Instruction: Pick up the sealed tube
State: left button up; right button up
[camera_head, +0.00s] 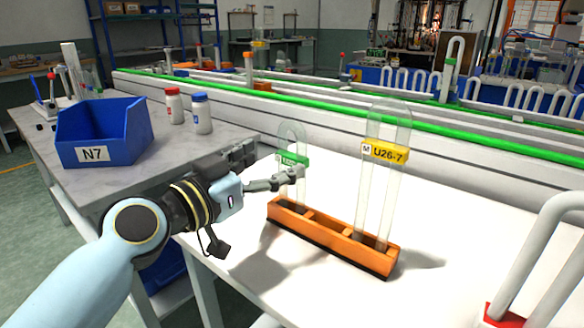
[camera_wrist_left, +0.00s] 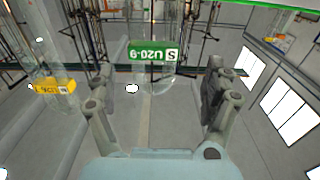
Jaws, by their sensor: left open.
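A clear U-shaped glass tube with a green label (camera_head: 293,159) stands upright, bend up, in the left part of an orange wooden rack (camera_head: 345,253). In the left wrist view the green label (camera_wrist_left: 153,52) reads S U20-9. A taller clear tube with a yellow label (camera_head: 385,152), M U26-7, stands in the rack's right part; its label (camera_wrist_left: 54,86) also shows in the wrist view. My left gripper (camera_head: 273,165) is open, with one finger on each side of the green-labelled tube (camera_wrist_left: 158,82). Whether either finger touches the glass cannot be told.
The rack stands on a white table (camera_head: 270,300). A blue bin (camera_head: 125,125) marked N7 and two bottles, red-capped (camera_head: 174,107) and blue-capped (camera_head: 201,114), stand on the grey table at left. A white curved pipe (camera_head: 520,262) with a red base is at lower right.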

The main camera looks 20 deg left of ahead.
aim_at(292, 155)
pick_arm(q)
jog(key=x, duration=0.5)
jog(key=shift+d+f+p, duration=0.15)
jog(key=shift+d+p, duration=0.25)
jog(key=shift+s, duration=0.1)
jog(key=shift+c, duration=0.4)
jog(key=c, duration=1.2)
